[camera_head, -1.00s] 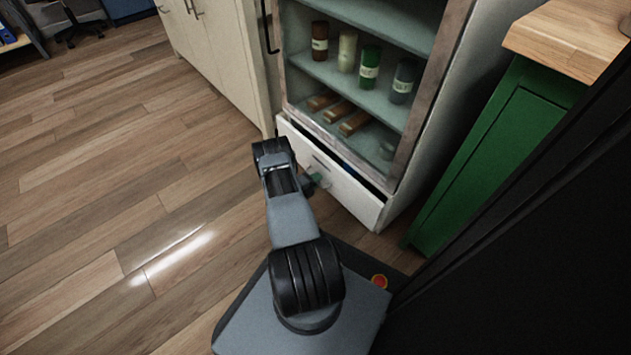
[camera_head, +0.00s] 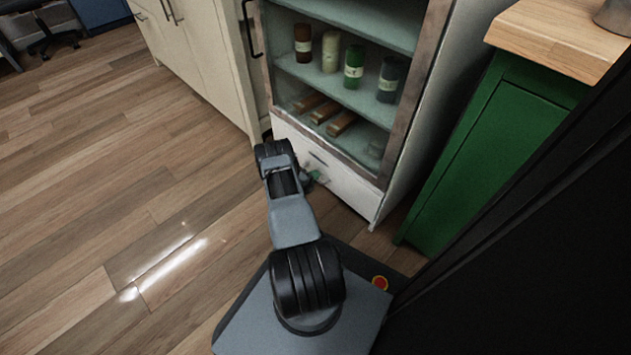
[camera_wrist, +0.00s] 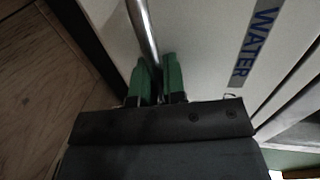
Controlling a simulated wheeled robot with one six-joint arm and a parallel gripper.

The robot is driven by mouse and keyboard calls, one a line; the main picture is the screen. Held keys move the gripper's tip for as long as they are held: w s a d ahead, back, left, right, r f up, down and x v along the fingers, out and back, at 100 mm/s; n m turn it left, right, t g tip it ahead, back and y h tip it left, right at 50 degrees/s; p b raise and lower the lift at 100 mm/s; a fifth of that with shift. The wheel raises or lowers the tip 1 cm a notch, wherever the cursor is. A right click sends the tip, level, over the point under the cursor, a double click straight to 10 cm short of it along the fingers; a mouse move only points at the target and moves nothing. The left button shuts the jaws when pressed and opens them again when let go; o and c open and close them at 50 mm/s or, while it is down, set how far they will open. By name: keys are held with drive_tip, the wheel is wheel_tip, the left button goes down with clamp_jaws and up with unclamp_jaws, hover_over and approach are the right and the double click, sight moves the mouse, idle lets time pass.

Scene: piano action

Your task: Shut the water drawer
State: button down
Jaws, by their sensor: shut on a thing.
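The water drawer (camera_head: 345,187) is the white drawer at the bottom of the cabinet. Its front now looks flush with the cabinet, with no open gap showing. In the wrist view its white front (camera_wrist: 200,40) carries a "WATER" label (camera_wrist: 256,45). My gripper (camera_wrist: 160,65) has green fingertips shut on the metal bar handle (camera_wrist: 143,30) of the drawer. In the head view my gripper (camera_head: 317,178) is at the drawer front, partly hidden by my arm.
Above the drawer, cabinet shelves hold bottles (camera_head: 353,66) and brown bars (camera_head: 325,112). A green cabinet with a wooden top (camera_head: 560,38) stands close at right. Cream cupboards (camera_head: 200,50) stand at left. Wooden floor (camera_head: 90,200) is clear at left.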

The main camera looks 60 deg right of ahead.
drive_tip(key=shift+d+r, duration=0.1)
drive_tip(key=shift+d, duration=0.1)
drive_tip(key=c, duration=1.4)
unclamp_jaws()
drive_tip(key=shift+s, duration=0.1)
drive_tip(key=shift+o, duration=1)
drive_tip(key=shift+a, duration=0.1)
drive_tip(key=p+v, duration=0.4)
drive_tip(key=v, duration=0.9)
drive_tip(key=shift+a+p, duration=0.35)
drive_tip(key=shift+w+r, duration=0.1)
drive_tip(key=shift+w, duration=0.1)
